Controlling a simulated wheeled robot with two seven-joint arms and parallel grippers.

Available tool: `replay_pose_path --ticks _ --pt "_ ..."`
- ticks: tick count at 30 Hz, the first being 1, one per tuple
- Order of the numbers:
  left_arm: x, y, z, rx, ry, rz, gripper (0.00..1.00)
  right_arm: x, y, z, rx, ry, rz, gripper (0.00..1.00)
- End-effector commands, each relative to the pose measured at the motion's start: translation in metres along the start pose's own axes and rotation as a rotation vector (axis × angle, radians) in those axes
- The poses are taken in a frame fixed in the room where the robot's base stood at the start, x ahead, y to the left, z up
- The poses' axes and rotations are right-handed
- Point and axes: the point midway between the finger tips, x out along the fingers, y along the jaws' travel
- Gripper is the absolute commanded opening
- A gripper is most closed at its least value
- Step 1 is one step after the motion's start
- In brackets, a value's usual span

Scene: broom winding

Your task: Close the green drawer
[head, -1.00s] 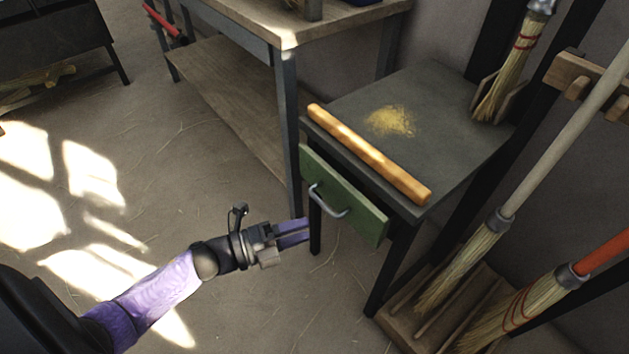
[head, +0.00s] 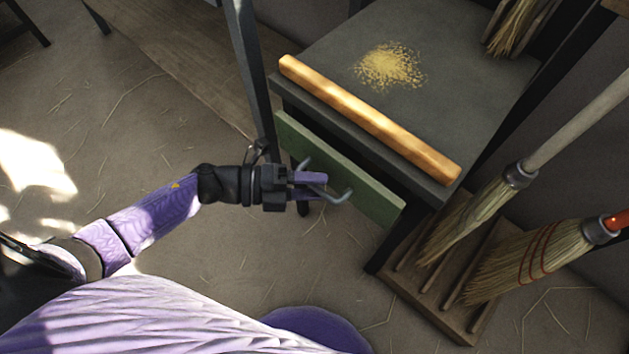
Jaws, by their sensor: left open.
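The green drawer (head: 362,188) is in the dark side table in the middle of the head view. Its front stands a little out from the table, with a dark gap behind its top edge. A grey metal handle (head: 341,197) is on its front. My left gripper (head: 322,184) is open, with its purple fingers at the handle, overlapping it in the picture. I cannot tell whether they touch it. The gripper hides part of the handle and the drawer's left part. My right gripper is not in view.
A wooden bar (head: 365,117) lies along the front edge of the dark tabletop (head: 455,95), near a yellow dust pile (head: 388,66). Brooms (head: 470,210) stand in a wooden rack (head: 440,300) to the right. A workbench leg (head: 248,75) is just left of the drawer. Floor in front is clear.

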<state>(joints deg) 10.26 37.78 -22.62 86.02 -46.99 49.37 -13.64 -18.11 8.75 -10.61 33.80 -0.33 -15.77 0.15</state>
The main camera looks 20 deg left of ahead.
Motion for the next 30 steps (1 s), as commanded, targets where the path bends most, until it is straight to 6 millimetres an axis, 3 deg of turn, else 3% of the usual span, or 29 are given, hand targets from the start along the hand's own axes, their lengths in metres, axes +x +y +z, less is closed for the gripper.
replay_pose_path --ticks 9,16,30 --pt "0.0055 -0.0009 0.0003 0.001 -0.002 -0.001 0.50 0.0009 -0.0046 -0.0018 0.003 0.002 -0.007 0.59" --pt "0.0052 -0.0007 0.0003 0.001 -0.002 -0.001 0.01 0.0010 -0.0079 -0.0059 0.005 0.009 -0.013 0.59" --pt "0.0050 -0.0005 0.0003 0.001 -0.002 0.000 0.00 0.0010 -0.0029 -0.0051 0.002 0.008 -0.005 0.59"
